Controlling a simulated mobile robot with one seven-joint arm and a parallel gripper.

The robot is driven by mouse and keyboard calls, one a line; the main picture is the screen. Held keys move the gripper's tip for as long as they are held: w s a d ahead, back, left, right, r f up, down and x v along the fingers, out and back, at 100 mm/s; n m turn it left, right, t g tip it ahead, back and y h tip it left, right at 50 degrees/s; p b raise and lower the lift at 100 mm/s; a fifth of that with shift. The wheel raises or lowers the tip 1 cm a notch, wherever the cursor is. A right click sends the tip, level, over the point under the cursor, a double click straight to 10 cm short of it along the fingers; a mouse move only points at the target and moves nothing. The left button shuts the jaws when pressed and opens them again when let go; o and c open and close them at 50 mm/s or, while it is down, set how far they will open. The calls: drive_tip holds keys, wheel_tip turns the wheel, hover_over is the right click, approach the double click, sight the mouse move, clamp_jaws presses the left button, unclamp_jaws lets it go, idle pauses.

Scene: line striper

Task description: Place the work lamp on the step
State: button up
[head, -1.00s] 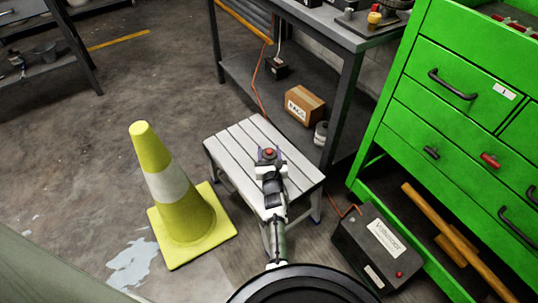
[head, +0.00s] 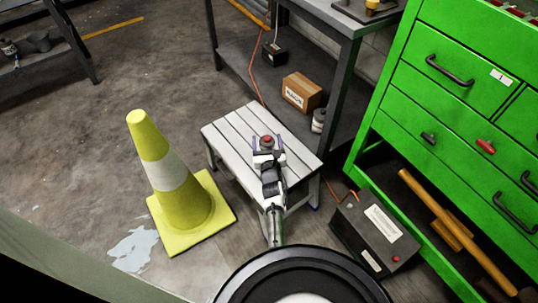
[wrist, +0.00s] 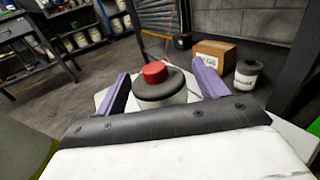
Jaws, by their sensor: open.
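The work lamp, with a red knob on a dark round cap and a pale body (wrist: 157,84), is between my gripper's fingers in the wrist view. Its red top (head: 267,141) also shows over the step in the head view. The step (head: 228,133) is a low stool with pale grey slats. My gripper (head: 267,144) has two purple fingers, one on each side of the lamp, and is open. The lamp looks upright over the step's top. Its lower part is hidden by my gripper, so I cannot see its contact with the slats.
A yellow cone with a white band (head: 177,175) stands left of the step. A workbench with a lower shelf (head: 240,72) is behind it, holding a cardboard box (head: 302,93). A green drawer cabinet (head: 440,100) and a black battery box (head: 372,232) are at the right.

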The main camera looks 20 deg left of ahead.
drive_tip(key=p+v, duration=0.2)
drive_tip(key=v, duration=0.9)
drive_tip(key=shift+r, duration=0.1)
